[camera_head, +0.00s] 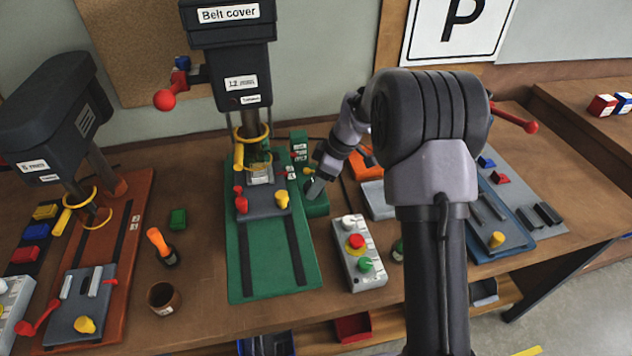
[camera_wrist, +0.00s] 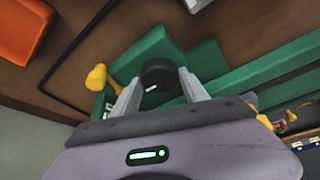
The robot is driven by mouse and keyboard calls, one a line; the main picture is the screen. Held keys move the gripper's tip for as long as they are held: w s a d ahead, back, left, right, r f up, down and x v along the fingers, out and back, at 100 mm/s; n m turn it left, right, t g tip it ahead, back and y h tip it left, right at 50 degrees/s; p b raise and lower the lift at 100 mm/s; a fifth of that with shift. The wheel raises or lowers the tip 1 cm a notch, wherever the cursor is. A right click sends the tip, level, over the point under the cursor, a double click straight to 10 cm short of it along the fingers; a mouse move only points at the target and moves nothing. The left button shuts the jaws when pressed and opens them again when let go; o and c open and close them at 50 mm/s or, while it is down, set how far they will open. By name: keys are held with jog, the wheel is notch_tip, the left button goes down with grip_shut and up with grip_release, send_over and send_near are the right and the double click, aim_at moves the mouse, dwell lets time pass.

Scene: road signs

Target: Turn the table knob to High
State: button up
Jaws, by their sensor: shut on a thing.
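The table knob (camera_wrist: 158,88) is a round black knob with a short white mark, on a green housing (camera_wrist: 143,52) in the wrist view. My gripper (camera_wrist: 159,77) has one finger on each side of the knob and is shut on it. In the head view my gripper (camera_head: 314,187) reaches down to the green housing (camera_head: 318,206), right of the middle drill press (camera_head: 230,50). The knob itself cannot be made out there. No High label can be read in either view.
A yellow knob (camera_wrist: 96,77) sits close to my left finger in the wrist view. In the head view, a grey box with buttons (camera_head: 359,270) stands in front, and an orange thing (camera_head: 366,156) lies behind right.

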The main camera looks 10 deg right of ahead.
jog(key=shift+m+t+b, duration=0.3)
jog(key=shift+m+b, duration=0.2)
jog(key=shift+b, duration=0.05)
jog(key=shift+f+m+b, duration=0.15)
jog(key=shift+m+b, duration=0.7)
jog(key=shift+m, duration=0.05)
jog(key=shift+s+a+m+t+h+b, duration=0.1)
jog(key=shift+m+t+h+b, duration=0.55)
jog(key=shift+m, duration=0.75)
jog(key=o, duration=1.3)
jog(key=shift+o, duration=0.2)
